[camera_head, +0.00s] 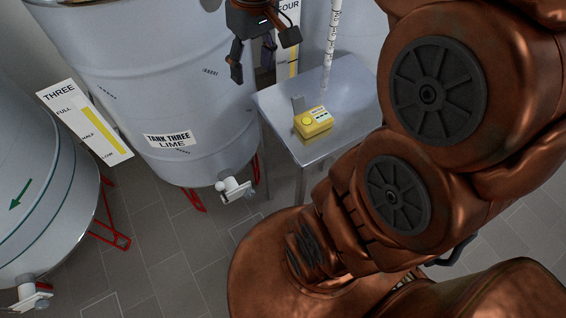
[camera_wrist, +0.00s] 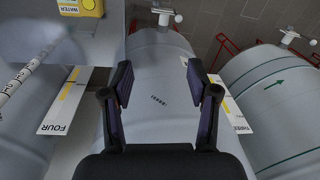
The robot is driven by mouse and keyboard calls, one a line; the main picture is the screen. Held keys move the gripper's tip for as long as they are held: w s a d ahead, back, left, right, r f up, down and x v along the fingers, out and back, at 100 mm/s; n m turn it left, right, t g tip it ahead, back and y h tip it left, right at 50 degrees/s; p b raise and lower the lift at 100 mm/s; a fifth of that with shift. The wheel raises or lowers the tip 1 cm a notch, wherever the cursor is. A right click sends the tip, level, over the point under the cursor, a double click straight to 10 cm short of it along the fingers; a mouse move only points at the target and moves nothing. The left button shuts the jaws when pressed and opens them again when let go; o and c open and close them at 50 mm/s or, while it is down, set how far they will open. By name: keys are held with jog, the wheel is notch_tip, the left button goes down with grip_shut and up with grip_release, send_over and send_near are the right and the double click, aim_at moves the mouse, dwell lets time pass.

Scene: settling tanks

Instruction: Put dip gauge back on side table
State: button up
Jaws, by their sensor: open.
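A white rod with dark markings, which looks like the dip gauge (camera_head: 331,45), stands upright with its lower end at the grey metal side table (camera_head: 352,112). Its top is cut off by the picture edge. In the wrist view the rod (camera_wrist: 20,80) shows at the far left, beside the table (camera_wrist: 75,45), outside my fingers. My gripper (camera_head: 264,56) is open and empty in the head view, left of the rod and in front of tank three. In the wrist view my gripper (camera_wrist: 160,88) has its fingers spread over the pale tank wall, touching nothing visible.
A yellow box (camera_head: 313,122) with a round dial sits on the table's near left part. Tank three (camera_head: 160,80), labelled lime, stands left of the table. Another tank (camera_head: 35,200) stands at the far left. Its red legs (camera_head: 110,235) and outlet valve (camera_head: 30,297) show near the floor.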

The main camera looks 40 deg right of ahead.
jog(key=s+a+f+g, duration=0.1)
jog(key=s+a+f, duration=0.2)
jog(key=s, duration=0.5)
jog(key=s+a+f+g+h, duration=0.1)
jog(key=s+a+f, duration=0.1)
jog(key=s+f, duration=0.4)
jog(key=s, duration=0.3)
jog(key=shift+a+f+m, duration=0.3)
jog(key=shift+a+m, duration=0.1)
jog(key=shift+r, duration=0.15)
